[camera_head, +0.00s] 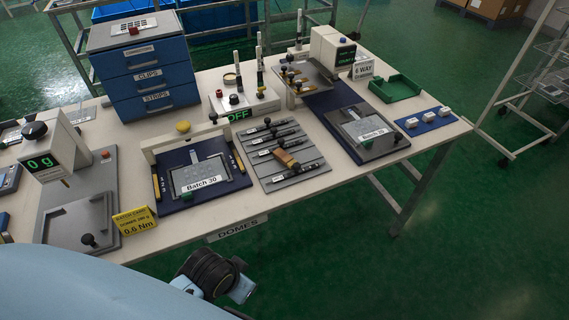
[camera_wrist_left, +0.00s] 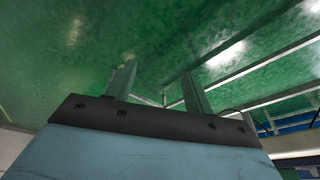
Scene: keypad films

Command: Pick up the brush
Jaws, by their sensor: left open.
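A small tan-brown block (camera_head: 285,158), perhaps the brush, lies across the grey slotted rack (camera_head: 262,153) in the middle of the bench; its bristles cannot be made out. Dark rod-like tools with black ends lie in the rack's slots beside it. My left gripper (camera_wrist_left: 157,80) is open in the left wrist view, its two fingers apart with only green floor between them. It holds nothing, and no brush shows in that view. My right gripper is not in view.
The white bench (camera_head: 330,185) has its front edge near me, with a DOMES label. Left of the rack is the Batch 30 fixture (camera_head: 215,202); right is another Batch fixture (camera_head: 345,112). Blue drawers (camera_head: 148,75), a yellow sign (camera_head: 135,220) and a green tray (camera_head: 397,88) also stand there.

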